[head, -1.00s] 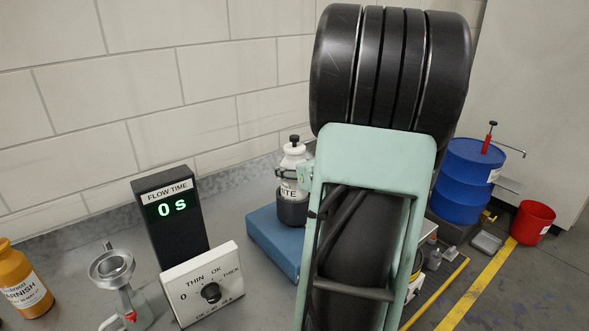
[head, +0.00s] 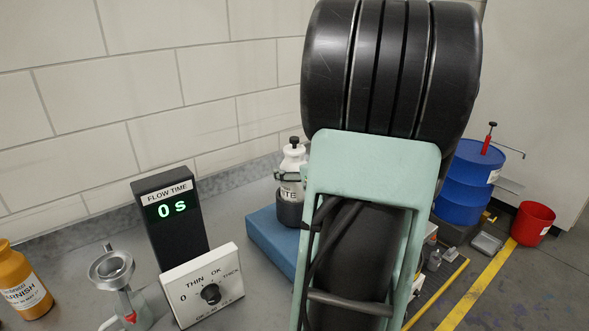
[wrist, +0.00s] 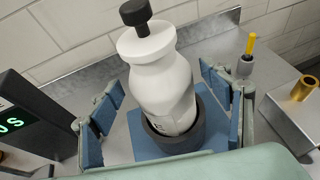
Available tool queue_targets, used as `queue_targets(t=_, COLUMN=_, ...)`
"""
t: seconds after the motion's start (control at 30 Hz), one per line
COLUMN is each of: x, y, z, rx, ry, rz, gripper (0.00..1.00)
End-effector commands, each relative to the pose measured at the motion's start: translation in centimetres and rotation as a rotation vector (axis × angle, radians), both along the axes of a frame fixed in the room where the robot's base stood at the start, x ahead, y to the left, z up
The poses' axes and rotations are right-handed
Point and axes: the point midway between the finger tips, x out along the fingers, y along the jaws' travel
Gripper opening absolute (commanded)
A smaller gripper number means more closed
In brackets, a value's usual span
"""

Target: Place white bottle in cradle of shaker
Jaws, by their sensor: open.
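The white bottle (head: 291,165) with a black cap stands upright in the dark round cradle (head: 290,209) on the blue shaker base (head: 270,243). The wrist view shows the bottle (wrist: 163,85) with its lower end inside the ring of the cradle (wrist: 174,141). My gripper (wrist: 160,108) is open, with one blue-padded finger on each side of the bottle and visible gaps between. In the head view my arm hides most of the gripper and the right edge of the bottle.
The flow time display (head: 172,212) reads 0 s, left of the shaker. A dial box (head: 204,284), a metal cup on a stand (head: 113,268) and an orange varnish bottle (head: 20,284) are further left. The tiled wall stands close behind. A yellow-handled tool (wrist: 250,45) is at the right.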

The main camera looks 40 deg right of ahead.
Motion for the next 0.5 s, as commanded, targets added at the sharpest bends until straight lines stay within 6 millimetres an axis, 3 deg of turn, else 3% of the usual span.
queue_targets(t=0.3, x=-5.7, y=1.7, z=2.6, rx=-0.002, ry=-0.002, rz=-0.004, gripper=0.72)
queue_targets(t=0.5, x=-8.0, y=2.5, z=3.6, rx=-0.002, ry=0.0, rz=-0.001, gripper=0.72)
